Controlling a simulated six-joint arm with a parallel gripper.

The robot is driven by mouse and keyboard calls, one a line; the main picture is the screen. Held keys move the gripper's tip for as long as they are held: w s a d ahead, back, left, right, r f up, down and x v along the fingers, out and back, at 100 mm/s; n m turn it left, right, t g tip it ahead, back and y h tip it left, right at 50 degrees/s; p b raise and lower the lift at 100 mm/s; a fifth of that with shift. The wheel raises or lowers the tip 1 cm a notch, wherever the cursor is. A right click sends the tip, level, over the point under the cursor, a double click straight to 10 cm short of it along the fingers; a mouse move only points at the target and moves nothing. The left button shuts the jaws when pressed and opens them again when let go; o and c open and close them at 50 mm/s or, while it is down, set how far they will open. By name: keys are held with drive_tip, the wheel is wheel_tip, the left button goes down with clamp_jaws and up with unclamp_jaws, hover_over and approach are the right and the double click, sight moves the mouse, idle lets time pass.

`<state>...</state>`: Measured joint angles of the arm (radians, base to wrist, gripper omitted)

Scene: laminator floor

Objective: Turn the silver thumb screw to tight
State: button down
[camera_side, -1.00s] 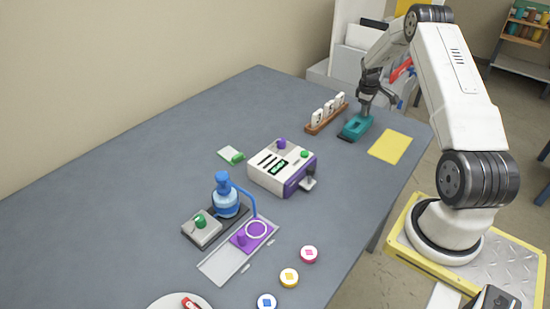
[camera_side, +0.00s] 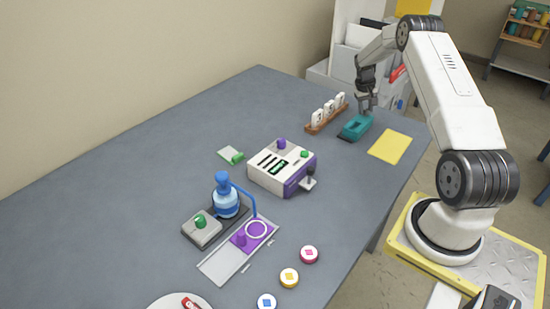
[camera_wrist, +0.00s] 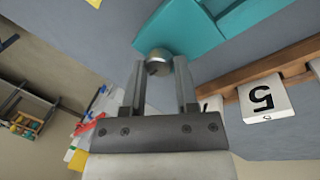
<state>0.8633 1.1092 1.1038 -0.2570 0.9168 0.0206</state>
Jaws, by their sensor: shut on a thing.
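The silver thumb screw (camera_wrist: 158,57) shows as a round metal knob beside the teal block (camera_wrist: 185,28) in the wrist view. My gripper (camera_wrist: 159,68) is shut on the knob, one finger on each side of it. In the side view the teal block (camera_side: 355,127) sits on the far right part of the table, and my gripper (camera_side: 367,106) points down at its far end. The screw is too small to make out in the side view. The frames do not show how tight it is.
A wooden rack (camera_side: 326,118) with white number tags stands close to the left of the teal block. A yellow sheet (camera_side: 390,146) lies to its right. A cream and purple machine (camera_side: 282,168) stands nearer, with clear table between.

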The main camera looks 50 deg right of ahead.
idle(0.5)
drive_tip(key=shift+c, duration=1.8)
unclamp_jaws()
drive_tip(key=shift+r, duration=0.1)
drive_tip(key=v, duration=0.7)
drive_tip(key=shift+r, duration=0.4)
drive_tip(key=shift+w, duration=0.1)
